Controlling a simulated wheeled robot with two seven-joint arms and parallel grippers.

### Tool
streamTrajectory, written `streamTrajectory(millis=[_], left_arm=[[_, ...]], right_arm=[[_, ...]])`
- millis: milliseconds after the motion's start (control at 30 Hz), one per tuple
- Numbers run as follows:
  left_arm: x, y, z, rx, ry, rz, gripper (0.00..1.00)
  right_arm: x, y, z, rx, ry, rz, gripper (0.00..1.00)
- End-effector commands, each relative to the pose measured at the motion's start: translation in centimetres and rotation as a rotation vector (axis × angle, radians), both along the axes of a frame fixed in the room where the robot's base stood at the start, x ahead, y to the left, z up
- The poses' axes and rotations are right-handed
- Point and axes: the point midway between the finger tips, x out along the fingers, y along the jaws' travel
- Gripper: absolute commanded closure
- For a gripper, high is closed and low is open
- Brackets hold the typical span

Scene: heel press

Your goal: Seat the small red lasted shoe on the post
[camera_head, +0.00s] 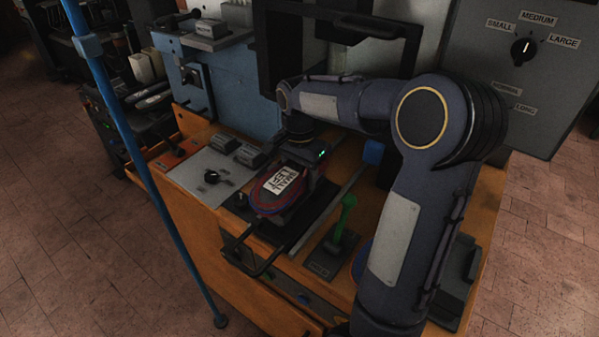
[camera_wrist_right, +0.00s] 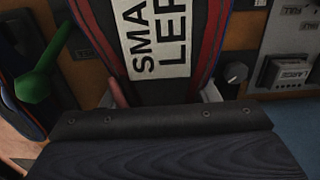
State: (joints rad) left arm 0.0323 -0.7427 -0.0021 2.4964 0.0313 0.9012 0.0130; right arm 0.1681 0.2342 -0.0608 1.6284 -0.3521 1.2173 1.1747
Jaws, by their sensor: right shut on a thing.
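The small red lasted shoe (camera_head: 268,197) has a dark body, red and blue edging, and a white label reading SMALL LEFT. It is over the black plate on the orange bench. It fills the top middle of the right wrist view (camera_wrist_right: 205,38). My right gripper (camera_head: 300,165) is shut on the shoe from its far end, reaching in over the bench. The post cannot be made out; the shoe and my gripper cover that area. I cannot tell whether the shoe touches anything beneath it. My left gripper is not in view.
A green-handled lever (camera_head: 345,218) stands right of the shoe. A grey panel with a black knob (camera_head: 211,177) lies left. A black frame (camera_head: 345,22) rises behind. A size selector panel (camera_head: 523,49) stands at the back right. A blue pole (camera_head: 137,150) crosses the left side.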

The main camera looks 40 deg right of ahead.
Motion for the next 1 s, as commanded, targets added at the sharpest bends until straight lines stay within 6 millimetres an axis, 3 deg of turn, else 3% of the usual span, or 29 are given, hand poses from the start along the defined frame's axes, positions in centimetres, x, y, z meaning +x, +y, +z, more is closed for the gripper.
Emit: streamTrajectory(millis=[400, 433, 600, 867, 1000], left_arm=[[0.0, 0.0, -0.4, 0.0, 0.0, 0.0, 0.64], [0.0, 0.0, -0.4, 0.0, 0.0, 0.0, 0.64], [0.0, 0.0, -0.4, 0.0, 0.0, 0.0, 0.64], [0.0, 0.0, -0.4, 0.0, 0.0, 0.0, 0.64], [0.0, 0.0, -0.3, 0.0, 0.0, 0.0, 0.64]], right_arm=[[0.0, 0.0, -0.6, 0.0, -0.002, 0.0, 0.77], [0.0, 0.0, -0.5, 0.0, -0.002, 0.0, 0.43], [0.0, 0.0, -0.5, 0.0, -0.001, 0.0, 0.21], [0.0, 0.0, -0.6, 0.0, 0.002, 0.0, 0.2], [0.0, 0.0, 0.5, -0.001, -0.001, 0.0, 0.2]])
